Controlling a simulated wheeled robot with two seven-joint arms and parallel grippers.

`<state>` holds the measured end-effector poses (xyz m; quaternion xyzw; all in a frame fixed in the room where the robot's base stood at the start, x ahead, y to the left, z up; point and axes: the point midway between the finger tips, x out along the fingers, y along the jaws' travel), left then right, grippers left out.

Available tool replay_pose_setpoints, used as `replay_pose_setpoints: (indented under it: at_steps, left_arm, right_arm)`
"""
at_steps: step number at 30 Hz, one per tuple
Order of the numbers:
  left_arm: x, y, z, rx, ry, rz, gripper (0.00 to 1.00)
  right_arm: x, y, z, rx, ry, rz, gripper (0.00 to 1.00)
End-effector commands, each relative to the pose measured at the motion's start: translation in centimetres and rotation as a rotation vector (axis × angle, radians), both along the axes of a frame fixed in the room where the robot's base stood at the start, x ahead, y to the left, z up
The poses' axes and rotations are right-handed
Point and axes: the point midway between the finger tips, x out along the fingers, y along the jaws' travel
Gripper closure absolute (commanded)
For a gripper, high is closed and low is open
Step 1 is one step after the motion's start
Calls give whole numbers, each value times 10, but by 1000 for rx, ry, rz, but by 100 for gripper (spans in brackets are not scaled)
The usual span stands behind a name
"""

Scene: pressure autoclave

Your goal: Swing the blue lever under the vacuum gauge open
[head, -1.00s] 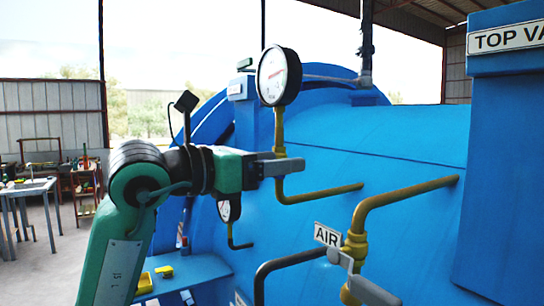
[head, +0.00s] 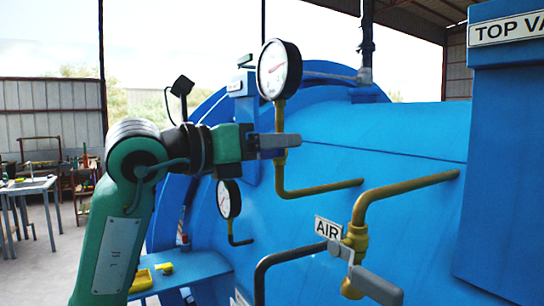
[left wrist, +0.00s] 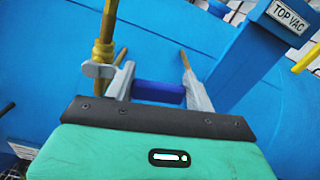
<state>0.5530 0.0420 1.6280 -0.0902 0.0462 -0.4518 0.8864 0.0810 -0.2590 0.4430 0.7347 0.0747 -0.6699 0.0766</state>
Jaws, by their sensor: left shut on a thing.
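The round white vacuum gauge (head: 279,70) stands on a brass pipe (head: 279,115) at the upper middle of the head view. My left gripper (head: 280,145) is at that pipe, just below the gauge, its fingers pointing right. In the left wrist view the blue lever (left wrist: 158,93) lies between the two grey fingers, and the gripper (left wrist: 160,92) is shut on it. The lever is beside the brass valve and pipe (left wrist: 104,50). In the head view the fingers hide the lever. My right gripper is in neither view.
A second brass pipe with a grey-handled valve (head: 375,287) and an AIR sign (head: 328,229) is at lower right. A smaller gauge (head: 228,199) sits below my left gripper. The blue vessel (head: 400,150) and a blue box (head: 510,180) stand close behind and to the right.

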Motion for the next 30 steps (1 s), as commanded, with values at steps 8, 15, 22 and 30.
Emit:
replay_pose_setpoints:
  at_steps: [8,15,22,30]
  left_arm:
    - [8,7,20,-152,206,3,86]
    - [19,15,34,-288,390,3,86]
    - [31,23,45,-417,568,2,87]
    - [47,36,54,-567,773,2,87]
  right_arm:
    - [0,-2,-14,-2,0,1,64]
    - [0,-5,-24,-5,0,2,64]
    - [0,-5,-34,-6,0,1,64]
    - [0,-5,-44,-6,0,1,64]
